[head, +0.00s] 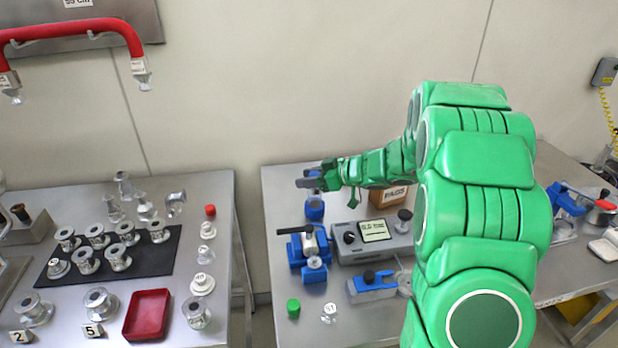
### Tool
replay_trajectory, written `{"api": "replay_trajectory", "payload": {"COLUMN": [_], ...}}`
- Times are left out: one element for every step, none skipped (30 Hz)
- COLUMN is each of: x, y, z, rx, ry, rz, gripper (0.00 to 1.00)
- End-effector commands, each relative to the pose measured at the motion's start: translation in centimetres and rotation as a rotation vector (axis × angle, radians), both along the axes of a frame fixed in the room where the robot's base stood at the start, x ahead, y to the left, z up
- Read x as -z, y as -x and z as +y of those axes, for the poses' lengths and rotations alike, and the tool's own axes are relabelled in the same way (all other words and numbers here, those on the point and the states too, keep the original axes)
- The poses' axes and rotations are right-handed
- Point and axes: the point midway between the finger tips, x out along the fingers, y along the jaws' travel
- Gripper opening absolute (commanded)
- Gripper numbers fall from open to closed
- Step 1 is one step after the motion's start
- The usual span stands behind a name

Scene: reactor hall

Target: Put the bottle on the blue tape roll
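My gripper (309,182) is at the end of my green arm, above the back left part of the middle table. Some blue shows at its fingers, but I cannot tell whether it is held or lies behind them. A small round blue object (315,210) stands on the table just below the gripper; it may be the blue tape roll, but its top is partly hidden by the gripper. I cannot make out a bottle for sure. Whether the fingers are open or shut is too small to see.
A blue vise (309,252), a grey meter box (372,238) and a blue block tool (371,287) stand in front of the gripper. A cardboard box (388,196) is behind my arm. A green cap (293,308) lies near the front. The left table holds metal fittings and a red tray (133,334).

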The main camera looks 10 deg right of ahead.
Motion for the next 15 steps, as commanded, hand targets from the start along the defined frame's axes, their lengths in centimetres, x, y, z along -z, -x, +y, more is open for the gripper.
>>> {"api": "replay_trajectory", "payload": {"x": [-0.02, -0.03, -0.03, -0.02, -0.03, -0.04, -0.04, -0.04, -0.04, -0.04, -0.04, -0.07, -0.12, -0.21, -0.31], "y": [0.0, 0.0, 0.0, 0.0, 0.0, 0.0, 0.0, 0.0, 0.0, -0.01, 0.0, -0.01, -0.01, -0.01, 0.02], "z": [0.0, 0.0, 0.0, 0.0, 0.0, 0.01, 0.0, 0.0, 0.0, -0.01, -0.01, -0.01, 0.0, -0.01, -0.09], "rx": [0.0, 0.0, 0.0, 0.0, 0.0, 0.0, 0.0, 0.0, 0.0, 0.0, 0.0, 0.0, 0.0, 0.001, 0.001], "ry": [0.0, 0.0, 0.0, 0.0, 0.0, 0.0, 0.0, 0.0, 0.0, 0.0, 0.0, 0.0, -0.001, 0.0, -0.001], "rz": [0.0, 0.0, 0.0, 0.0, 0.0, 0.0, 0.0, 0.0, 0.0, 0.0, 0.0, 0.0, -0.001, -0.002, -0.001], "gripper": [0.53, 0.57, 0.63, 0.68, 0.68, 0.68, 0.68, 0.68, 0.68, 0.68, 0.68, 0.68, 0.68, 0.68, 0.68]}}
